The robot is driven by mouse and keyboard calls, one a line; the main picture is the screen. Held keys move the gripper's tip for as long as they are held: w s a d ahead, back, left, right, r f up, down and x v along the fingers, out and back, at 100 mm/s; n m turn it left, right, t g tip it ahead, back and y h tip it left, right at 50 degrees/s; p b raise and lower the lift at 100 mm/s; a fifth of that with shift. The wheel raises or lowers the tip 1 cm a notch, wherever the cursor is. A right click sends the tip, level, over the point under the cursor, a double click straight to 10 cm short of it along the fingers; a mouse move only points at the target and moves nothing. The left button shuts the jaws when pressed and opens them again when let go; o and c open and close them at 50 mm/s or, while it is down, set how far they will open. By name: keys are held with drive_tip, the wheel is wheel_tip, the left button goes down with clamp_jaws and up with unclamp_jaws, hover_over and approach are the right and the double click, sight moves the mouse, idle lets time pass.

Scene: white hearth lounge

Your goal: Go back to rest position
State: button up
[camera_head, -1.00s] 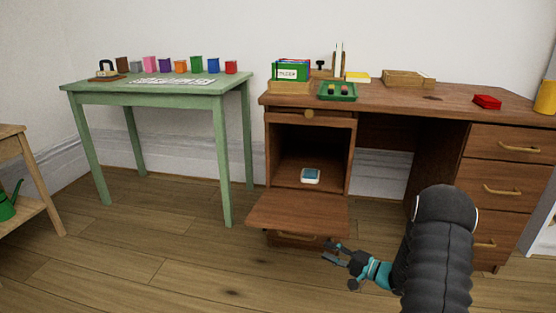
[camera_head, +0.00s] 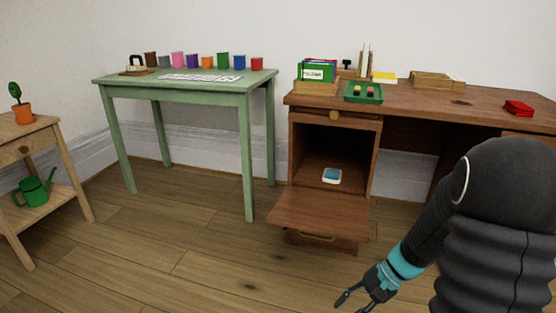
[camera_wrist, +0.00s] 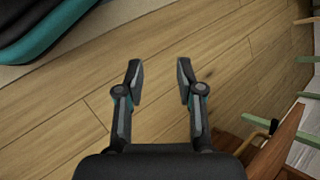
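My gripper (camera_head: 352,301) hangs low over the wooden floor at the lower right of the head view, in front of the brown desk (camera_head: 460,97). In the wrist view my gripper (camera_wrist: 158,75) has its two fingers apart, with only bare floor between them. It is open and empty. My dark arm fills the lower right of the head view and hides part of the desk.
The desk's fold-down door (camera_head: 318,212) hangs open at the front; a white and blue item (camera_head: 331,176) lies in its compartment. A green table (camera_head: 185,90) stands left of it, and a wooden plant stand (camera_head: 60,188) at far left. The floor (camera_head: 180,240) between is clear.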

drive_tip(key=s+r+n+t+h+p, duration=0.2)
drive_tip(key=s+r, duration=0.2)
drive_tip(key=r, duration=0.5)
drive_tip(key=s+a+r+n+t+h+p, duration=0.1)
drive_tip(key=s+r+n+t+h+p, duration=0.1)
drive_tip(key=r, duration=0.8)
drive_tip(key=s+r+n+t+h+p, duration=0.3)
drive_tip(key=s+r, duration=0.4)
drive_tip(key=r, duration=0.3)
drive_tip(key=shift+a+r+h+p, duration=0.15)
drive_tip(key=shift+a+h+p, duration=0.25)
